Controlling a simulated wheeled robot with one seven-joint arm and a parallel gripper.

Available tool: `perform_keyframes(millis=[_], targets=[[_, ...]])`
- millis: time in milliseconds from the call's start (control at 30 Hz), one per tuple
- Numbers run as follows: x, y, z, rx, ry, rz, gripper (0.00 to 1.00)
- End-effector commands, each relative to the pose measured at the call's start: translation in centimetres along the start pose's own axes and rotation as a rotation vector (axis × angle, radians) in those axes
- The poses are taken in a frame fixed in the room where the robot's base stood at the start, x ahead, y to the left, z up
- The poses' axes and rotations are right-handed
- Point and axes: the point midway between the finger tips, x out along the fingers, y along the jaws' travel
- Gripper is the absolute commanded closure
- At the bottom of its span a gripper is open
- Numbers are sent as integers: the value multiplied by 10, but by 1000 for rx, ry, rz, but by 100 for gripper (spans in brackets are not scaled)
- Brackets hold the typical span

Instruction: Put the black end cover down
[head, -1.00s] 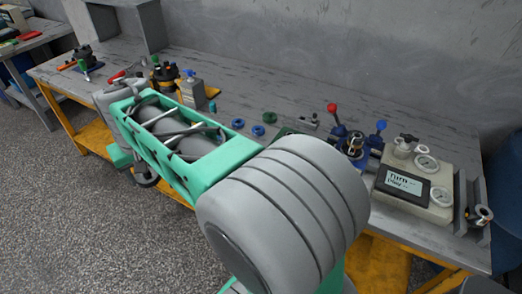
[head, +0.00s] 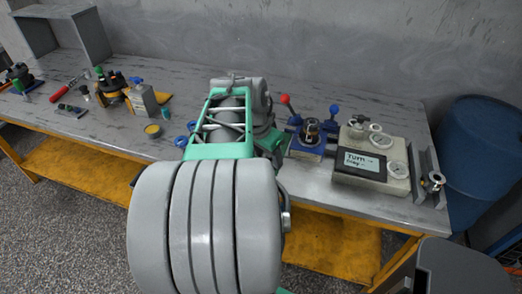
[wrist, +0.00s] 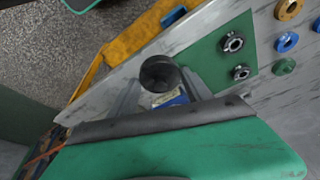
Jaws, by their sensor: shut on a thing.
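The black end cover (wrist: 158,72) shows in the wrist view as a dark round piece with a hollow face. My gripper (wrist: 160,88) is shut on it, with a grey finger on either side. It is over the bench near its front edge, left of a green mat (wrist: 207,55); its height cannot be judged. Part of a blue and white thing shows behind the fingers. In the head view my arm hides the gripper and the cover.
Two dark metal ringed parts (wrist: 233,42) lie on the green mat. Yellow (wrist: 288,9), blue (wrist: 286,42) and green rings lie beyond it. In the head view a blue vise (head: 308,138) and a gauge box (head: 372,160) stand at the right, a bottle (head: 143,98) at the left.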

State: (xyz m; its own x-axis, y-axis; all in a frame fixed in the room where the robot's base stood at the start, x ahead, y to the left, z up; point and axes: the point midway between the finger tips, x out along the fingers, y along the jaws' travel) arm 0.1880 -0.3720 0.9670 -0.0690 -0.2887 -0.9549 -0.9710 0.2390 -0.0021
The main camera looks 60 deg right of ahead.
Motion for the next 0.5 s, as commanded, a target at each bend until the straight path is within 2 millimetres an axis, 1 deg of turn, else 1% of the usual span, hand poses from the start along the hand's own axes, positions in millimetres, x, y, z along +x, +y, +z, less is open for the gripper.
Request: perform_keyframes(millis=[33, 233, 300, 400, 500], targets=[[7, -8, -8, -1, -4, 4, 99], [45, -46, -43, -3, -4, 3, 99], [66, -54, -47, -4, -5, 4, 99], [89, -65, -54, -4, -2, 2, 99], [102, -71, -58, -3, 0, 0, 99]])
